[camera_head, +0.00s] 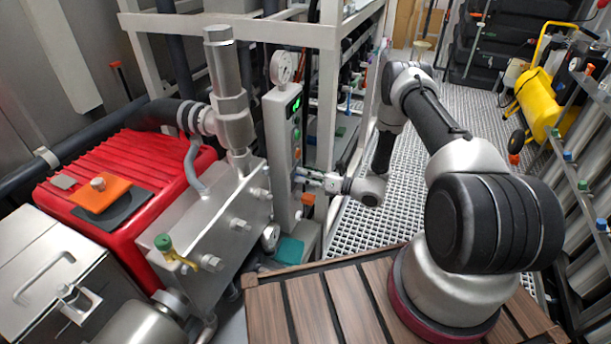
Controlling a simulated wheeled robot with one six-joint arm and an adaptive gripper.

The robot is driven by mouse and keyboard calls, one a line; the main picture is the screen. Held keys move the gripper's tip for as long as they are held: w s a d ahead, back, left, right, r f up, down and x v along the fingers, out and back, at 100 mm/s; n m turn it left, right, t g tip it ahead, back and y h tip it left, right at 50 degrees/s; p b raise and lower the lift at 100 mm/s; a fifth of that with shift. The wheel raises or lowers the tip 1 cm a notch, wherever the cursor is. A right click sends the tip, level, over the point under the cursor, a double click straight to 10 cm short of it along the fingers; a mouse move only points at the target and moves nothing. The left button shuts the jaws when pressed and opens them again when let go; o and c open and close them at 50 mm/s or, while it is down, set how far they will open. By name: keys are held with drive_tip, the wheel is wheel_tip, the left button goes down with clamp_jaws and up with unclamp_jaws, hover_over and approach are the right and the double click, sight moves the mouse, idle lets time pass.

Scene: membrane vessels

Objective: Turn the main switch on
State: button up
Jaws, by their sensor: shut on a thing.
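The grey control panel (283,150) stands upright left of centre, with a small green display and several small coloured buttons on its narrow right face. My gripper (301,175) reaches in from the right, its fingers against the lower part of that face. It is shut on the main switch there. The fingers hide the switch, so I cannot tell which way it is turned. A small orange part (308,199) shows just below the fingers.
A round gauge (282,67) sits atop the panel. A steel block with pipes (215,225) and a red ribbed machine (135,165) stand to the left. White frame posts (329,100) rise close behind the gripper. Grating floor (400,205) lies open to the right.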

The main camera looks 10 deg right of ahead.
idle(0.3)
drive_tip(key=o, duration=0.9)
drive_tip(key=shift+s+d, duration=0.1)
drive_tip(key=shift+d, duration=0.05)
drive_tip(key=v, duration=1.1)
drive_tip(key=shift+s+d, duration=0.2)
drive_tip(key=shift+d, duration=0.1)
